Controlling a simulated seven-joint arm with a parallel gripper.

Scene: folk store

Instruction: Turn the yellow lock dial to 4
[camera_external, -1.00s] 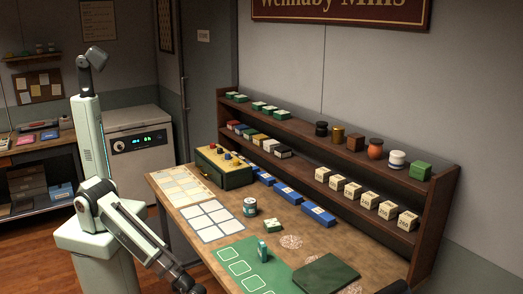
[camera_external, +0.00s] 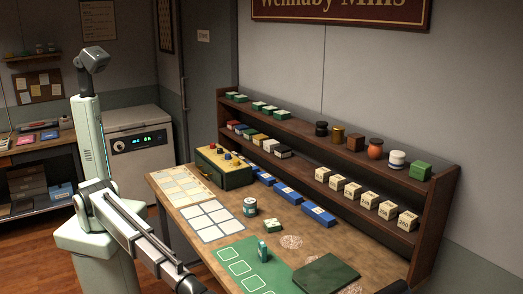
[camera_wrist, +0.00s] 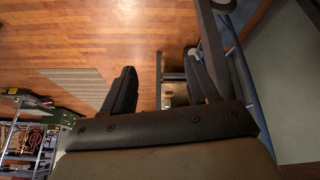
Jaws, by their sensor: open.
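A box with a yellowish top and dark green front (camera_external: 224,168) stands at the far left end of the workbench. Several small coloured knobs sit on its top; they are too small for me to read a number or pick out the yellow dial surely. My gripper (camera_wrist: 160,85) shows in the wrist view with its two dark fingers spread apart and nothing between them. It hangs over the wooden floor, away from the box. In the external view my arm reaches down to the bottom edge, and the fingers are not visible there.
The workbench (camera_external: 175,188) carries a white grid sheet (camera_external: 208,219), a green mat (camera_external: 232,254), a round tin (camera_external: 250,207), a small green item (camera_external: 262,250) and blue boxes (camera_external: 318,214). A two-tier shelf (camera_external: 290,127) of goods runs along its back.

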